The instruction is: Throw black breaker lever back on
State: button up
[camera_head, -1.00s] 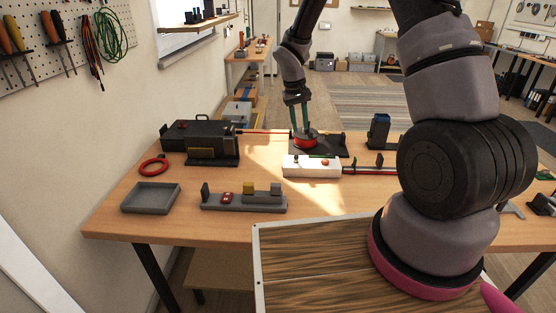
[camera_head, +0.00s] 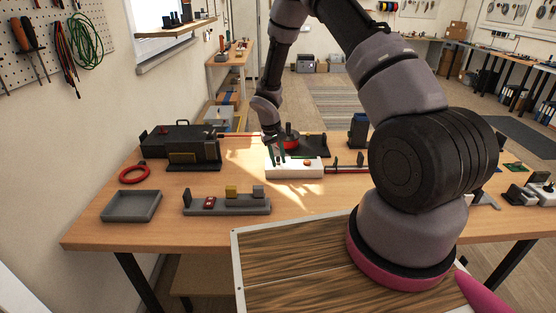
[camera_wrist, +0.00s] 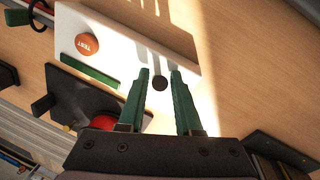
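The white breaker box (camera_head: 290,174) lies on the wooden bench, just in front of the black-based stand. It fills the upper part of the wrist view (camera_wrist: 115,45), with an orange TEST button (camera_wrist: 87,44). A small dark round knob (camera_wrist: 160,84), apparently the black lever seen end-on, shows between my fingers. I cannot tell its position or whether the fingers touch it. My gripper (camera_wrist: 160,75) has two green fingers standing apart, pointing at the box. In the head view my gripper (camera_head: 281,161) is over the left end of the box and hides the lever.
A black stand with a red round part (camera_head: 291,135) is right behind the box. A black case (camera_head: 180,140) and red ring (camera_head: 135,173) lie left. A grey tray (camera_head: 131,206) and a grey block holder (camera_head: 226,205) stand in front. Bare bench lies between them.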

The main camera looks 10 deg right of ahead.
jog(key=shift+f, duration=0.1)
grip_shut()
jog(key=shift+w+d+g, duration=0.1)
jog(key=shift+g, duration=0.2)
jog(key=g, duration=0.1)
jog(key=w+g, duration=0.1)
jog(key=g, duration=0.1)
jog(key=g+y, duration=0.1)
jog(key=g, duration=0.1)
jog(key=shift+w+d, duration=0.1)
jog(key=shift+w, duration=0.3)
jog(key=g, duration=0.1)
jog(key=w+g, duration=0.1)
jog(key=g, duration=0.1)
jog(key=n+g, duration=0.1)
jog(key=g, duration=0.1)
jog(key=shift+w+d+y, duration=0.15)
jog(key=shift+w+y, duration=0.15)
jog(key=shift+y, duration=0.1)
